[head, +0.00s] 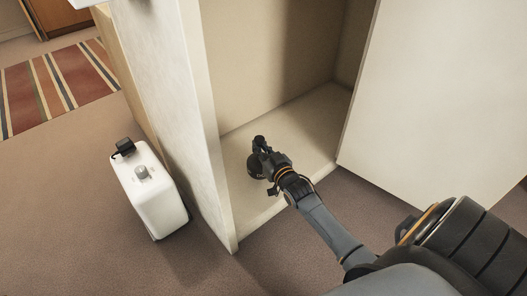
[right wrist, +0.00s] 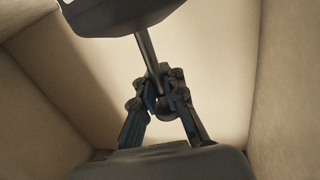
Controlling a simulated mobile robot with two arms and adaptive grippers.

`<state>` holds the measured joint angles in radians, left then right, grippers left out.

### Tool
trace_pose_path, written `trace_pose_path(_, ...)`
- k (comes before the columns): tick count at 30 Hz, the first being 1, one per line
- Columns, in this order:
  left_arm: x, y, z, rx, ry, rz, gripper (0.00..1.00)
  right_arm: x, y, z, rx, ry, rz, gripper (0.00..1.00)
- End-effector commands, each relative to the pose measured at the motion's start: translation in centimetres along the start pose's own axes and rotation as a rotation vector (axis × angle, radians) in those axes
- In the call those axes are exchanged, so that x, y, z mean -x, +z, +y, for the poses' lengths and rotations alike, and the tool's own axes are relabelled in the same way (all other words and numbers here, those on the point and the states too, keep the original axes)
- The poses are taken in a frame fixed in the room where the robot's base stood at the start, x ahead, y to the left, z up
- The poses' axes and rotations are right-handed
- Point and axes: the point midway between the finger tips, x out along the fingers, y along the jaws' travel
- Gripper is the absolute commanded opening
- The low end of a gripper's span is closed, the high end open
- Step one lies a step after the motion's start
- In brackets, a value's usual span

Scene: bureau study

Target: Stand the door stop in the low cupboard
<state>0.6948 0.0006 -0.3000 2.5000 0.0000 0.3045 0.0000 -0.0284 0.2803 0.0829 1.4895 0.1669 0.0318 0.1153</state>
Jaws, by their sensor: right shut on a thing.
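The door stop (head: 256,168) is a dark piece with a round, heavy base. It is inside the open low cupboard (head: 305,120), near its front left, at or just above the floor panel; I cannot tell whether it touches. My right gripper (head: 262,147) reaches in through the opening and is shut on it. In the right wrist view, the fingers of my right gripper (right wrist: 160,92) close around the thin grey rod of the door stop (right wrist: 147,55), and its wide dark base shows at the top edge. My left gripper is not in view.
The cupboard's left side wall (head: 190,110) stands close to my right gripper, and its open door (head: 435,100) is on the right. A white box-like appliance (head: 147,190) stands on the carpet at left. A striped rug (head: 55,85) lies beyond. The cupboard floor around is bare.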

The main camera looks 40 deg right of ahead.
Motion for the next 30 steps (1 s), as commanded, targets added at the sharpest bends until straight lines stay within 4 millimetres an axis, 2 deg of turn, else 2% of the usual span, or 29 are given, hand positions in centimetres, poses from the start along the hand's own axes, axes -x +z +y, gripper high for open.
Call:
trace_pose_path(1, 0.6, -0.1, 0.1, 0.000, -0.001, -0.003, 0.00, -0.4, 0.0, 0.0, 0.000, -0.001, 0.013, 0.00)
trace_pose_path(8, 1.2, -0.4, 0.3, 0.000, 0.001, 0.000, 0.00, -1.1, 0.7, 0.0, 0.000, -0.001, 0.014, 0.00)
trace_pose_path(16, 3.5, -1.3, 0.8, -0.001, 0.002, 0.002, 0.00, -1.7, 4.1, 0.0, 0.000, 0.000, 0.011, 0.00)
trace_pose_path(27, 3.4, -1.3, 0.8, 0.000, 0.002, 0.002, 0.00, -1.7, 4.1, 0.0, 0.000, -0.001, 0.012, 0.00)
trace_pose_path(28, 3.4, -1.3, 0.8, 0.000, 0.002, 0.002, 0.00, -1.5, 4.7, 0.0, 0.000, 0.000, 0.000, 0.12)
trace_pose_path(30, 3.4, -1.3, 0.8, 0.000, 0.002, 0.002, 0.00, -1.5, 4.6, 0.0, 0.000, 0.000, 0.000, 0.26)
